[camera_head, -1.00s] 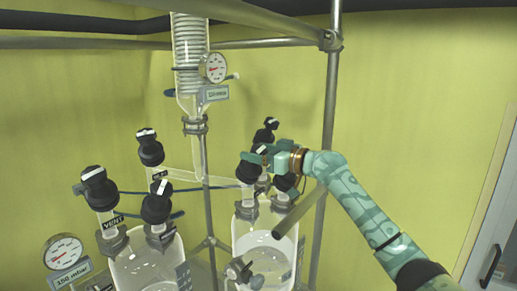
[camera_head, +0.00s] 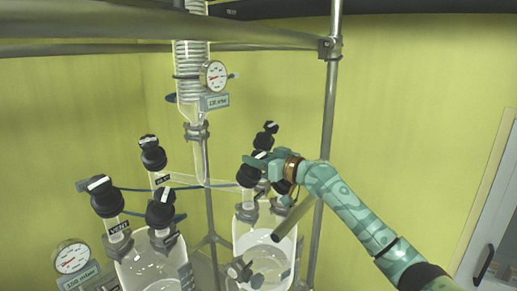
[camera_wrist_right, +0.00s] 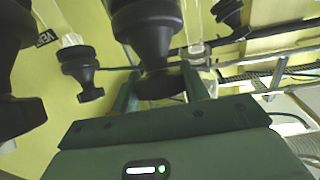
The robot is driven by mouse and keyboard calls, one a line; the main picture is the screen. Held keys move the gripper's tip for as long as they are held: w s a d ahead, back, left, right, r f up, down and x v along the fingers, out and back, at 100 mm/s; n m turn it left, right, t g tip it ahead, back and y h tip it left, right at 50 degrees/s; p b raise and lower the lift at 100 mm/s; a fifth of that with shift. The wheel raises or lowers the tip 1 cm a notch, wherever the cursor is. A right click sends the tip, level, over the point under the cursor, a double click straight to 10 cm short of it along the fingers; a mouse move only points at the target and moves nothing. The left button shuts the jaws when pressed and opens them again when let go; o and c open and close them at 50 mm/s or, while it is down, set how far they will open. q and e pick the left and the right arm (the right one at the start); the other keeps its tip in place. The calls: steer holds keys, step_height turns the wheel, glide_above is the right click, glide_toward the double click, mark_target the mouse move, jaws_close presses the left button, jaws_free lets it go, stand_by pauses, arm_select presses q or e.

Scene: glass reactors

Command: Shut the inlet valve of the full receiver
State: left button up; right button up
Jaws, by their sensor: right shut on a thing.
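My right gripper (camera_head: 258,167) is shut on a black valve knob (camera_head: 246,177) with a white mark on top, above the right glass receiver (camera_head: 239,238). In the right wrist view a black knob (camera_wrist_right: 155,50) sits between the fingers (camera_wrist_right: 160,92). The right receiver has a second black knob (camera_head: 270,128) behind, and another dark part sits partly hidden behind the gripper. The left glass receiver (camera_head: 140,272) carries several black knobs, one (camera_head: 104,198) above a VENT label. I cannot tell clearly which receiver is full. My left gripper is not in view.
A glass coil condenser (camera_head: 193,55) with a round gauge (camera_head: 215,75) hangs above. A metal post (camera_head: 331,110) stands behind my right arm. Another gauge (camera_head: 71,257) is at lower left. Blue tubing runs between the receivers. A yellow wall is behind.

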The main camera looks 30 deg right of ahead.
steer(key=o, duration=1)
steer(key=shift+d, duration=0.1)
steer(key=b+v, duration=0.4)
steer(key=v, duration=1.2)
steer(key=shift+s+b, duration=0.2)
steer(key=shift+b, duration=0.1)
steer(key=shift+r, duration=0.1)
